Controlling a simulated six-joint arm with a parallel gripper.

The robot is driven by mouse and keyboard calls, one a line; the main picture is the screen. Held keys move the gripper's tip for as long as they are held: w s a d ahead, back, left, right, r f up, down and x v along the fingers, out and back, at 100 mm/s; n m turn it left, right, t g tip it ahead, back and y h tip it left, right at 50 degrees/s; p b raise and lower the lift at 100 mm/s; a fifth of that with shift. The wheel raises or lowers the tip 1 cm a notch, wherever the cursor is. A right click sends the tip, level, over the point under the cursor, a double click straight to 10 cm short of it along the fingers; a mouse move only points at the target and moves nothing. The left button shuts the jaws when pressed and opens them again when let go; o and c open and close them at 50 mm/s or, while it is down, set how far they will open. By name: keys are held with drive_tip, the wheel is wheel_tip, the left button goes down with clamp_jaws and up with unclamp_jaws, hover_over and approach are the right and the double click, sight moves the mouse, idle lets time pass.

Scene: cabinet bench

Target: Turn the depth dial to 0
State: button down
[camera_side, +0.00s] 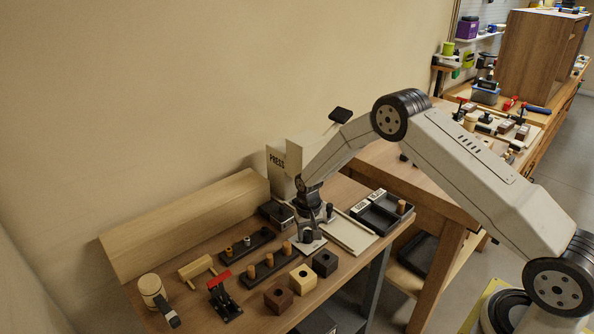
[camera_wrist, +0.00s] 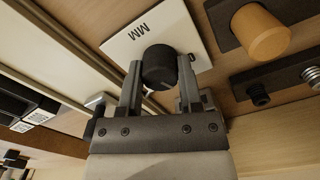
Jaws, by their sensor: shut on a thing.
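The depth dial is a black round knob (camera_wrist: 160,68) on a white plate (camera_wrist: 186,30) marked "MM" in the wrist view. My gripper (camera_wrist: 159,78) is shut on the knob, with one finger on each side of it. The scale and the pointer of the dial cannot be read here. In the side view my gripper (camera_side: 308,222) points down at the white plate (camera_side: 309,246), in front of the box marked "PRESS" (camera_side: 277,162). The arm and fingers hide much of the dial there.
A black rack with wooden pegs (camera_side: 270,266) stands left of the dial, with several drilled blocks (camera_side: 303,279) in front. A red-handled clamp (camera_side: 222,296) and a mallet (camera_side: 155,292) lie further left. A black two-part tray (camera_side: 382,212) is to the right. A long wooden beam (camera_side: 185,225) lies behind.

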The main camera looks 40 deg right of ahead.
sight(308, 233)
drive_tip(key=n, duration=0.4)
drive_tip(key=shift+n, duration=2)
drive_tip(key=shift+c, duration=1.3)
unclamp_jaws()
drive_tip(key=shift+r, duration=3.95)
